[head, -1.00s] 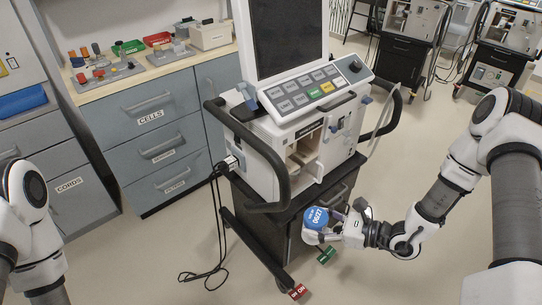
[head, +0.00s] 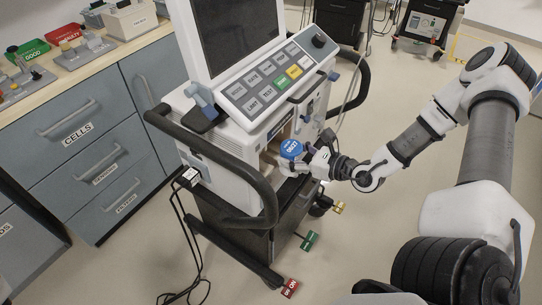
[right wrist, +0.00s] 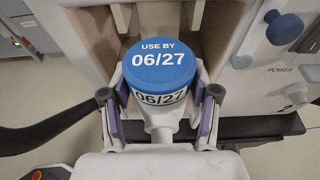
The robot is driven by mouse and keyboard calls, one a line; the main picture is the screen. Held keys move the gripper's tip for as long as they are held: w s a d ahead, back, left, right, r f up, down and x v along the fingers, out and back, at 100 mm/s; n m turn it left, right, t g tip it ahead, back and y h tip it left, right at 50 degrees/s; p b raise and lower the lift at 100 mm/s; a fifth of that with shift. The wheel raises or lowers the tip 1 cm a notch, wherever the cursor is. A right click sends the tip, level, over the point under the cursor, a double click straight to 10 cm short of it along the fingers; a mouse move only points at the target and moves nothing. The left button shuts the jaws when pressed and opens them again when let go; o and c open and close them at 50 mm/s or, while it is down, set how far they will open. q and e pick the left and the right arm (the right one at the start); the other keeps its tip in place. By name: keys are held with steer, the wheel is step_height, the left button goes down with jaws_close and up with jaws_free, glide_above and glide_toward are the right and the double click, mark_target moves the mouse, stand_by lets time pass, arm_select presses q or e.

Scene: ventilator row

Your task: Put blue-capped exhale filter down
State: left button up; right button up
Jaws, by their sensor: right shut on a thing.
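The blue-capped exhale filter (head: 291,149) is at the open compartment in the ventilator's front. In the right wrist view the filter (right wrist: 159,62) is upright, its blue cap reading "USE BY 06/27", with the white body below. My right gripper (head: 310,160) is shut on it; in the right wrist view the fingers (right wrist: 160,110) clasp the white body from both sides. The filter is in front of or just inside the beige-walled compartment (right wrist: 107,35); I cannot tell whether its base touches the floor. The ventilator (head: 225,130) stands on a dark cart. My left gripper is not in view.
A black handle bar (head: 262,170) curves around the ventilator's front left. A blue knob (right wrist: 284,28) sits right of the compartment. Cables lie on the floor.

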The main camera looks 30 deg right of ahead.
steer(key=shift+w+a, duration=0.45)
steer(key=shift+w, duration=0.3)
steer(key=shift+w+r, duration=0.1)
steer(key=shift+w, duration=0.25)
steer(key=x, duration=0.2)
steer(key=b+x, duration=0.1)
steer(key=shift+w+a+r, duration=0.15)
steer(key=shift+w+r, duration=0.05)
steer(key=shift+w, duration=0.25)
steer(key=shift+f, duration=0.2)
steer(key=o, duration=1.2)
steer(key=shift+c, duration=0.2)
